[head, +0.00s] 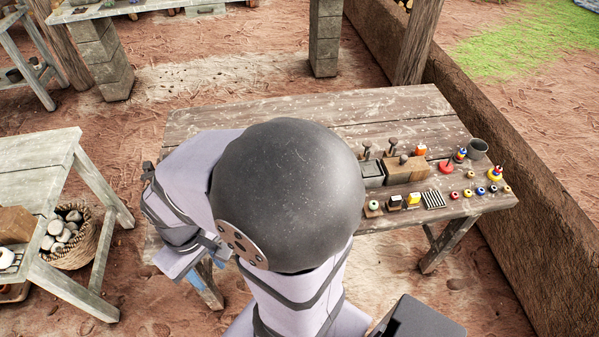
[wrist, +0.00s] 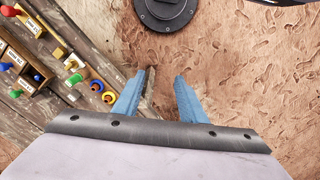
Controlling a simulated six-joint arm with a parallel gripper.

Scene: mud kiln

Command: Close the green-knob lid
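A green knob (wrist: 76,78) shows in the wrist view at the left, beside small wooden blocks on the table. I cannot tell which lid it belongs to, or whether that lid is open. In the head view the green-knob lid is too small to pick out with certainty. My gripper (wrist: 163,74) is open and empty, its two blue fingers apart over bare reddish ground. It is to the right of the knob in the wrist view, past the table's edge. In the head view my arm hides most of the gripper.
A mud wall (head: 520,190) runs along the right.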

